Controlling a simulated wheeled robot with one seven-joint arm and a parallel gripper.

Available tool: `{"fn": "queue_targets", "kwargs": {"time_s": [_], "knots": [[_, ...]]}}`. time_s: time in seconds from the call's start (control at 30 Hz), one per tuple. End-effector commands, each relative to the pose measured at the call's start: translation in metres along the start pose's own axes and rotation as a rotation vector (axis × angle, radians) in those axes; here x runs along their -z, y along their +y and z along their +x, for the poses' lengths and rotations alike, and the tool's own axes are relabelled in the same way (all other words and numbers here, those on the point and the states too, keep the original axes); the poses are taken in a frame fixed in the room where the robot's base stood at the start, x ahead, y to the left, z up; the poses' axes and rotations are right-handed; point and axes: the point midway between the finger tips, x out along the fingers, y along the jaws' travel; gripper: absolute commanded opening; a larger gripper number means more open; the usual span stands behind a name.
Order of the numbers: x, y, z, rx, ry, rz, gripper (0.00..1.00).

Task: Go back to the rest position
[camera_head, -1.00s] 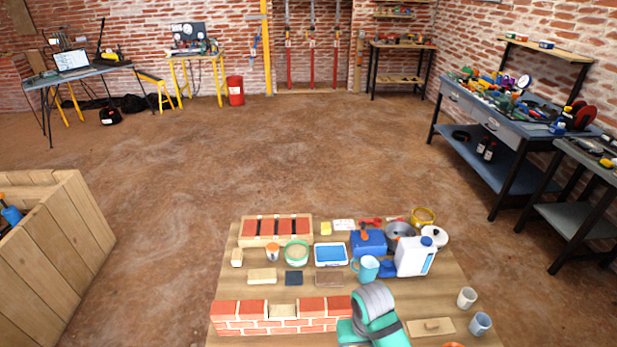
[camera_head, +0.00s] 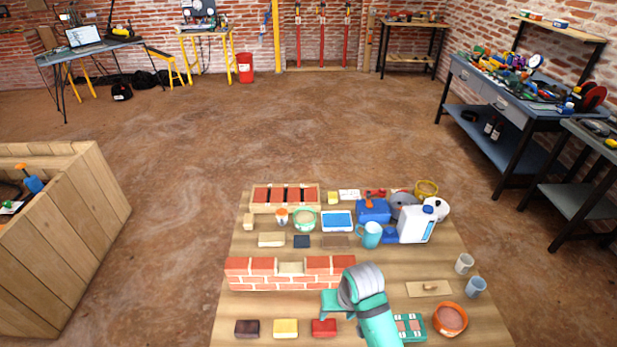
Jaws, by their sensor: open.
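Part of my teal and grey arm (camera_head: 362,287) rises from the bottom of the head view, right of the middle. It stands in front of the right end of a small brick wall (camera_head: 290,282) on the wooden work table (camera_head: 235,312). My gripper's fingers do not show; the arm's bend and the picture edge hide where they are. I see nothing held by the arm.
The table bears a white jug (camera_head: 415,224), a teal mug (camera_head: 369,235), an orange bowl (camera_head: 450,319), a wooden float (camera_head: 428,289) and loose blocks near a red block (camera_head: 323,328). A wooden crate (camera_head: 75,240) stands left. Open floor (camera_head: 250,130) lies beyond.

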Motion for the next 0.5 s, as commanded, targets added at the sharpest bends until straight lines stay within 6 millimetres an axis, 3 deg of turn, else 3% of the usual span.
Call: {"fn": "queue_targets", "kwargs": {"time_s": [0.17, 0.5], "knots": [[0.025, -0.048, 0.002, 0.092, 0.115, -0.006, 0.53], [0.076, -0.182, -0.013, 0.355, 0.452, 0.044, 0.53]]}}
